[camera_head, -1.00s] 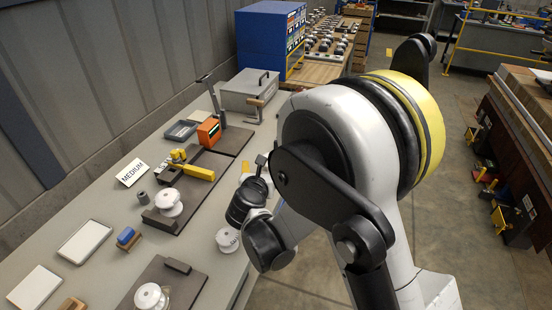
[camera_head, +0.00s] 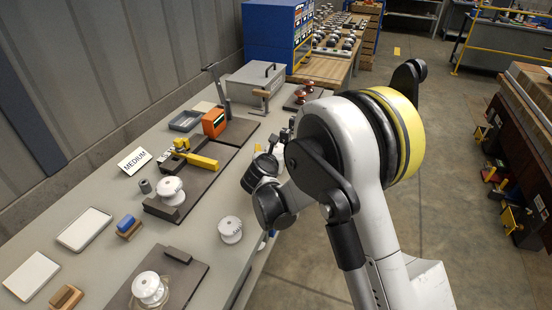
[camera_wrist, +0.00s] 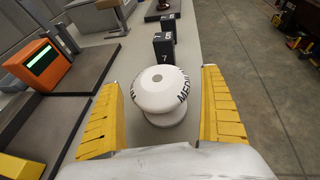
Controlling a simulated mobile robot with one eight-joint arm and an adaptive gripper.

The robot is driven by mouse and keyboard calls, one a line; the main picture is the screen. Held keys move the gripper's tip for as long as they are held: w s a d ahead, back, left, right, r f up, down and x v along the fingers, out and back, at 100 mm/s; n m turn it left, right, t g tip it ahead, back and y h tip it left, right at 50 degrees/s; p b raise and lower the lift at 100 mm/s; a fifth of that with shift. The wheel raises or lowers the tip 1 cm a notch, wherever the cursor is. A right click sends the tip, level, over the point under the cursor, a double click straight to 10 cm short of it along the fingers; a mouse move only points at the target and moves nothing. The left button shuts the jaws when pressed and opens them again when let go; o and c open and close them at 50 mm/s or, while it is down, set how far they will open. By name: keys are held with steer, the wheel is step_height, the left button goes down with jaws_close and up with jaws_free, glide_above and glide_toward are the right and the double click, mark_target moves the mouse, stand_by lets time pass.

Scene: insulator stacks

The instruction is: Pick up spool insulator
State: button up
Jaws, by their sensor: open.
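In the wrist view a white spool insulator (camera_wrist: 161,92) with dark lettering on its rim and a hole in its top stands upright on the grey bench. My gripper (camera_wrist: 160,110) is open, with one yellow-padded finger to each side of this spool. I see gaps on both sides and no contact. In the head view a white spool (camera_head: 230,229) with lettering stands near the bench's front edge. Two more white spools stand on dark plates, one by the yellow tool (camera_head: 171,190) and one at the front (camera_head: 149,289).
Small black numbered blocks (camera_wrist: 164,48) stand just beyond the spool in the wrist view. Open floor lies to the right.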

steer(key=c, duration=1.5)
steer(key=shift+r, duration=0.1)
